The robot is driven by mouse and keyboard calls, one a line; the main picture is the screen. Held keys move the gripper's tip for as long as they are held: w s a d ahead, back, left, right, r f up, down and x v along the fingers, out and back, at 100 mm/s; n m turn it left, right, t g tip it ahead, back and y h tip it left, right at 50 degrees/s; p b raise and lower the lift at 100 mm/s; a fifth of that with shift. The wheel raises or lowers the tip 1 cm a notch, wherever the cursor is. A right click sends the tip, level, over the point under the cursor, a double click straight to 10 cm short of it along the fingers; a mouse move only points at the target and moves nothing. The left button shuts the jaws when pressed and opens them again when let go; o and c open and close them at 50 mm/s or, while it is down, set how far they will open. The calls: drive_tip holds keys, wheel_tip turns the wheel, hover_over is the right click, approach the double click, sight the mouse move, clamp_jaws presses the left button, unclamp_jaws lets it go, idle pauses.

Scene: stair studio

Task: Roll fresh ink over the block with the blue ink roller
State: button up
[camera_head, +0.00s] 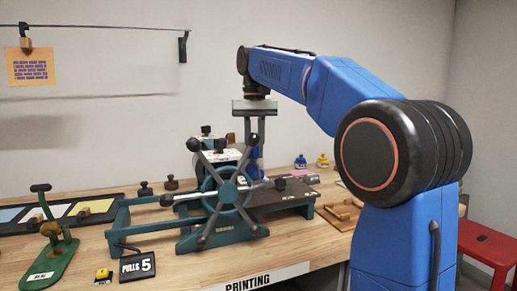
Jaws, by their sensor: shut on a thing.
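My gripper (255,138) points straight down behind the star-shaped handwheel of the teal press. It is shut on a blue upright thing (255,154), which looks like the blue ink roller's handle. The lower end of the roller is hidden behind the wheel's spokes. The press (222,236) stands on the wooden bench, with a flat dark bed (290,197) reaching out to the right. A small dark knobbed piece (280,184) sits on that bed. I cannot tell which part is the block, or whether the roller touches anything.
Left are a tray of coloured sheets (18,229), a green hand tool (50,258) and a "PULLS 5" sign (138,266). A red stool (487,245) stands right.

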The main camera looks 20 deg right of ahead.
drive_tip(key=shift+a, duration=2.4)
drive_tip(key=shift+d, duration=4)
drive_tip(key=shift+r, duration=0.15)
wheel_tip(320, 180, up, 7)
